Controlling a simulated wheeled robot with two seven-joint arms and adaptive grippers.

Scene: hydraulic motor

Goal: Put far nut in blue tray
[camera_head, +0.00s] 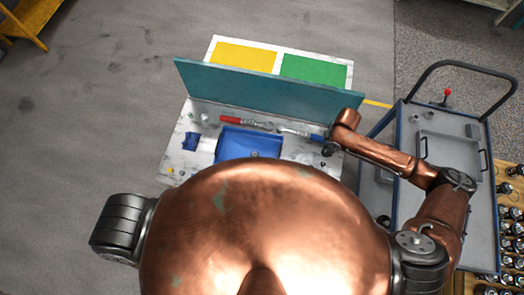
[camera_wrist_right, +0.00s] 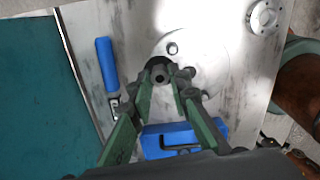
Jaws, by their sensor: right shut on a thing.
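My right gripper (camera_wrist_right: 168,76) has its green-sided fingers closed around a dark, round, holed piece that looks like a nut (camera_wrist_right: 158,74). The fingers partly hide this piece. It is over a round plate (camera_wrist_right: 205,72) on the white surface; I cannot tell whether it touches. A second small nut or bolt head (camera_wrist_right: 172,47) sits on the plate just beyond the fingertips. In the head view my right gripper (camera_head: 328,149) is small, at the right part of the table. The blue tray (camera_head: 233,153) lies to its left. My left gripper is out of view.
A teal panel (camera_head: 260,92) stands behind the white table (camera_head: 177,160). A blue piece (camera_head: 190,141) is at left. A grey cart (camera_head: 455,205) stands at right.

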